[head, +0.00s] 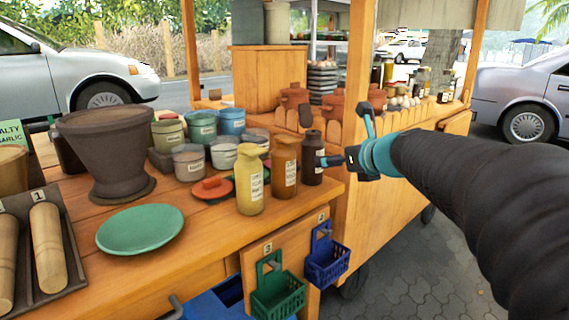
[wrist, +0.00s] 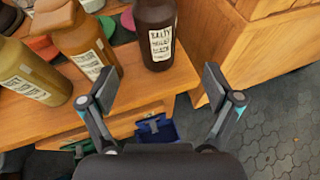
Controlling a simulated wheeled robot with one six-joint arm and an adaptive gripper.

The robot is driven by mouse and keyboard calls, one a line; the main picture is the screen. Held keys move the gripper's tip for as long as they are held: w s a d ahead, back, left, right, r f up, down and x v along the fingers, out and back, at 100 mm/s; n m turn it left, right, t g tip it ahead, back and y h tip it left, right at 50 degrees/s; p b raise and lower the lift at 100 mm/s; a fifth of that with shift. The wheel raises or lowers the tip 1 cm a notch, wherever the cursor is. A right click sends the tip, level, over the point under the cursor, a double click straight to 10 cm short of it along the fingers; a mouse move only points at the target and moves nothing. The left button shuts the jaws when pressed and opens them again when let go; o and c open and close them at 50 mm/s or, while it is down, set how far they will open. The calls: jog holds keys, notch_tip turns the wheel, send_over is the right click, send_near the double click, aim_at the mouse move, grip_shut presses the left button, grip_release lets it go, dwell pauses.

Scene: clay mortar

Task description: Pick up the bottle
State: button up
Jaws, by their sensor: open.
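Three labelled bottles stand upright in a row at the right end of the wooden counter: a yellow one (head: 249,182), an orange-brown one (head: 285,168) and a dark brown one (head: 312,158). In the wrist view the dark brown bottle (wrist: 156,30) is beyond the fingertips, roughly centred between them, with its neck cut off. The orange-brown bottle (wrist: 75,40) and yellow bottle (wrist: 30,75) are to its left. My gripper (head: 347,138) is open and empty, just right of the dark brown bottle in the head view. Its two fingers (wrist: 160,88) are spread wide in the wrist view.
A red lid (head: 212,187), green plate (head: 140,229), big clay mortar (head: 105,150) and several lidded jars (head: 202,126) share the counter. Green (head: 277,292) and blue (head: 327,260) baskets hang at its end. A wooden post (head: 355,90) rises behind the bottles. Paved ground (head: 420,270) is clear.

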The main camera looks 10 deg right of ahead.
aim_at(313, 159)
jog(key=x, duration=1.1)
jog(key=shift+w+a+f, duration=0.15)
jog(key=shift+a, duration=0.2)
jog(key=c, duration=1.3)
